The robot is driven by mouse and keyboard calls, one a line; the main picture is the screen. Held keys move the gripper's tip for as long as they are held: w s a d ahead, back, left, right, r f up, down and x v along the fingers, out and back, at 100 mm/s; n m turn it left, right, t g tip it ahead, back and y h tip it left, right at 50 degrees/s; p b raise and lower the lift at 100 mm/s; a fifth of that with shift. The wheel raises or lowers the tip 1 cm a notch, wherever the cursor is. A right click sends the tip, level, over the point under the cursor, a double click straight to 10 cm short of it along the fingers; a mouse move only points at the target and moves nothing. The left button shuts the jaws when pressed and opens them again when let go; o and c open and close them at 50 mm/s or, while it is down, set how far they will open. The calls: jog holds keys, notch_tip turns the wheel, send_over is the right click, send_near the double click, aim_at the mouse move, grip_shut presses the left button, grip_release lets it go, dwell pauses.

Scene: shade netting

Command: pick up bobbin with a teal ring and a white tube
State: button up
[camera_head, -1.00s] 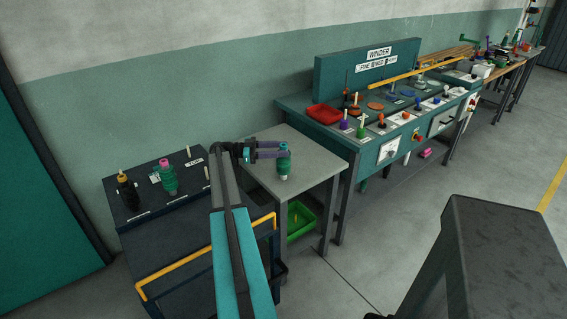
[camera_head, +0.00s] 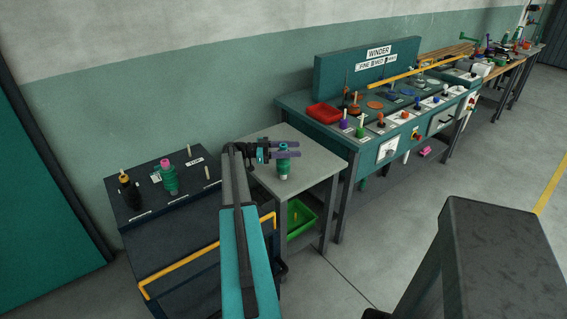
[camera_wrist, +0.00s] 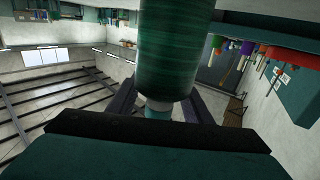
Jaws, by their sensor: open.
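A bobbin wound with dark green thread (camera_head: 284,164) stands upright on the grey side table (camera_head: 316,167). A teal band shows near its top and a pale end at its bottom. My gripper (camera_head: 299,149) is open, with its two purple fingers reaching past the upper part of the bobbin, one on each side. In the wrist view the green bobbin (camera_wrist: 168,50) fills the middle, with a white tube end and a teal ring close to the palm. The dark fingers flank this end; whether they touch it I cannot tell.
A dark cart (camera_head: 190,225) at left carries a bobbin with a pink top (camera_head: 168,180), a black bobbin with an orange top (camera_head: 129,192) and bare pegs. The winder bench (camera_head: 365,135) stands right of the table. A green crate (camera_head: 300,218) sits below the tabletop.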

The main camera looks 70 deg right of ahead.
grip_shut()
jog(key=shift+r, duration=0.15)
jog(key=r, duration=0.1)
jog(key=r+b, duration=0.1)
jog(key=a+r, duration=0.1)
jog(key=shift+w+r+b, duration=0.1)
jog(key=shift+w+b, duration=0.2)
jog(key=shift+b, duration=0.05)
jog(key=w+a+r+b, duration=0.1)
jog(key=w+a+b, duration=0.2)
jog(key=w+a, duration=0.6)
jog(key=a, duration=0.3)
jog(key=shift+r, duration=0.3)
